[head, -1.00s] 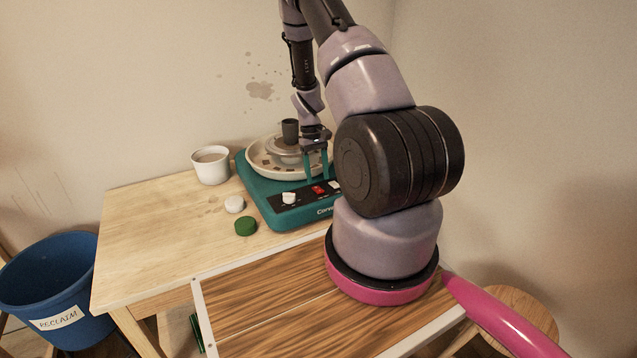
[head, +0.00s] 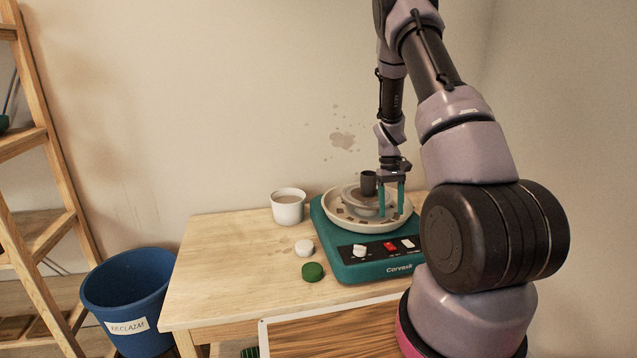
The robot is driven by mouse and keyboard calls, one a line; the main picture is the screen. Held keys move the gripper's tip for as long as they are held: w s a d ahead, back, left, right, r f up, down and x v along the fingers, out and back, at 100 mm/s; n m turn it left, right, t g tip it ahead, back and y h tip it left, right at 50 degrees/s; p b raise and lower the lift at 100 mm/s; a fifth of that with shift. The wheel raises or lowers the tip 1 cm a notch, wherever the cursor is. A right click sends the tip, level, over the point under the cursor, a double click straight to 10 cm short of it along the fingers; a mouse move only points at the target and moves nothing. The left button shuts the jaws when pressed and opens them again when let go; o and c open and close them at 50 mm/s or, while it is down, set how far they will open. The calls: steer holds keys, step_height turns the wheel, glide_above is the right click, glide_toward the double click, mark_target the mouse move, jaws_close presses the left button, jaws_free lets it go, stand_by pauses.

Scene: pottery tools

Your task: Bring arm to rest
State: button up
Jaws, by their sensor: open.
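My gripper (head: 391,200) points down with its two teal fingers apart and nothing between them. It hangs over the right front part of the teal pottery wheel (head: 350,268), in front of the dark grey cup-like piece (head: 369,183) at the wheel's middle. I cannot tell whether the fingertips touch the wheel's pale splash pan (head: 338,222). My arm bends up and over from its base at the lower right.
On the wooden table (head: 225,260) stand a white cup (head: 288,207), a white round piece (head: 304,247) and a green round piece (head: 312,272). A blue RECLAIM bucket (head: 128,290) and a wooden shelf (head: 40,190) are at left. The table's left part is clear.

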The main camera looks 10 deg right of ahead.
steer(key=s+a+r+m+t, duration=0.1)
steer(key=s+a+r+t, duration=0.15)
steer(key=r, duration=0.55)
steer(key=s+a+r+t+y, duration=0.1)
steer(key=a+r, duration=0.2)
steer(key=r, duration=0.5)
steer(key=s+a+r+m+t, duration=0.1)
steer(key=a+r, duration=0.2)
steer(key=r, duration=0.5)
steer(key=s+a+r+m+t, duration=0.1)
steer(key=s+a+r+t, duration=0.1)
steer(key=s+a+r, duration=0.2)
steer(key=s+a+r+m+t+y, duration=0.1)
steer(key=s+a+r+t, duration=0.2)
steer(key=s+r, duration=0.7)
steer(key=s+a, duration=0.2)
steer(key=s, duration=0.3)
steer(key=shift+s+t, duration=0.15)
steer(key=shift+t, duration=0.2)
